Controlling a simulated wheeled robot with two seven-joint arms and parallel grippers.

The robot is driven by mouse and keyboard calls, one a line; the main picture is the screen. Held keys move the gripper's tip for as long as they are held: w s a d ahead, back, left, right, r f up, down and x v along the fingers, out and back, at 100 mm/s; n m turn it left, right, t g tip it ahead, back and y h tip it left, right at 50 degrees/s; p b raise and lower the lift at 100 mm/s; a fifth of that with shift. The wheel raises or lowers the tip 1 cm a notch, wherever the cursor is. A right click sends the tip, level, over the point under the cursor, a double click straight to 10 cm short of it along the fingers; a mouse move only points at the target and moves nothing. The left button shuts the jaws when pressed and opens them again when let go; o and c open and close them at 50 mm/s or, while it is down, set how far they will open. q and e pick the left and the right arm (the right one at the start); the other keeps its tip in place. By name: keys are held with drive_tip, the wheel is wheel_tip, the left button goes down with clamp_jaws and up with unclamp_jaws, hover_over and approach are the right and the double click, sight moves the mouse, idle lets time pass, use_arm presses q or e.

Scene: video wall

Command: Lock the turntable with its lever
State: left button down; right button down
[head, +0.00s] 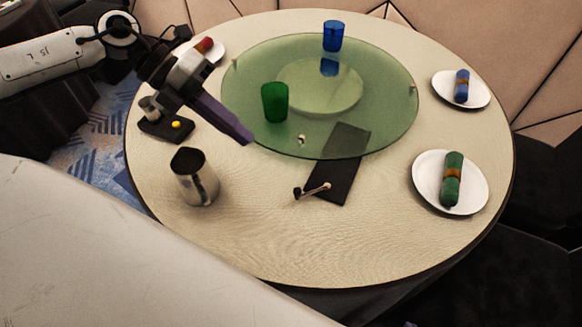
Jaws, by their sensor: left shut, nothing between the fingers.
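The turntable (385,110) is a round green glass disc raised over the middle of the table. A dark plate (335,188) lies partly under its front edge. A small metal lever (314,190) sits on this plate's left side, with a dark knob pointing left, apart from the glass rim. My left gripper (247,139) is shut and empty. Its fingertips show over the left front rim of the turntable, up and left of the lever. I cannot tell whether they touch the glass. My right gripper is not in view.
A green cup (275,102) and a blue cup (333,36) stand on the turntable. A metal cup (195,178) stands at the front left of the table (270,245). Plates with rolled napkins (452,180) are at right.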

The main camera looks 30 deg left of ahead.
use_arm(q)
wheel_tip(320, 180, down, 7)
drive_tip(key=b, duration=0.6)
drive_tip(key=shift+w+r, duration=0.15)
drive_tip(key=x, duration=0.9)
drive_tip(key=shift+d, duration=0.15)
drive_tip(key=shift+d+f, duration=0.25)
drive_tip(key=shift+f, duration=0.1)
drive_tip(key=shift+w, duration=0.1)
